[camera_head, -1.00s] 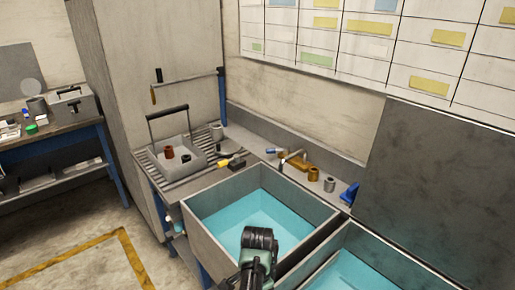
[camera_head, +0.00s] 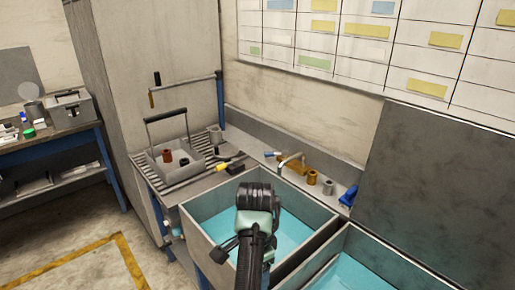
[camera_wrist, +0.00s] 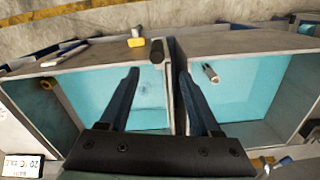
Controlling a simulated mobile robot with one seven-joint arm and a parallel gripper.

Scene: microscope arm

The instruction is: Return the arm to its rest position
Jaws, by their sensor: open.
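My gripper shows in the wrist view (camera_wrist: 160,97), with its two dark fingers spread apart and nothing between them. It hangs above the wall between the two grey basins of blue liquid. In the head view my arm rises from the bottom edge over the left basin (camera_head: 197,232), and my gripper's own fingers are hard to make out there. The right basin (camera_head: 345,252) lies beside it, partly cut off by the picture edge.
A grey carrier with a tall handle (camera_head: 166,165) stands on the ribbed drainboard, holding small brown and grey parts. A tap (camera_head: 291,158), brown cylinders (camera_head: 311,177) and a blue item (camera_head: 348,196) line the back ledge. A workbench (camera_head: 60,143) stands far left, with open floor before it.

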